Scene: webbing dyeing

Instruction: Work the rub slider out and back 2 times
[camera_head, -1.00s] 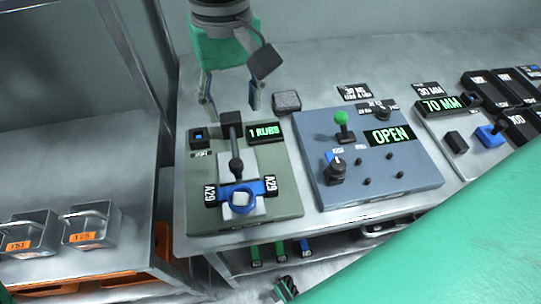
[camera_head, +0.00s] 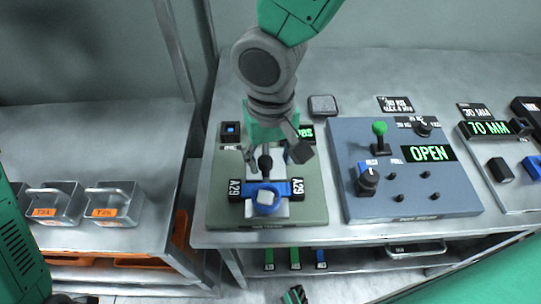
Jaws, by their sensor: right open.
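The rub slider's black knob (camera_head: 265,163) stands on the grey-green rub board (camera_head: 225,215), just behind the blue bar with A29 end blocks (camera_head: 284,188) and its round blue-rimmed piece (camera_head: 266,198). My right gripper (camera_head: 273,160) reaches down from above over the slider. Its fingers are open and lie around or just behind the knob; whether they touch it I cannot tell. The hand hides the slider's rear part and most of the rub display (camera_head: 306,133), of which only "BS" shows.
A blue-grey panel (camera_head: 350,205) with an OPEN display (camera_head: 430,153), a green-topped lever (camera_head: 380,135) and knobs stands close to the right. A small grey block (camera_head: 323,105) lies behind. Metal bins (camera_head: 113,205) sit on the left shelf.

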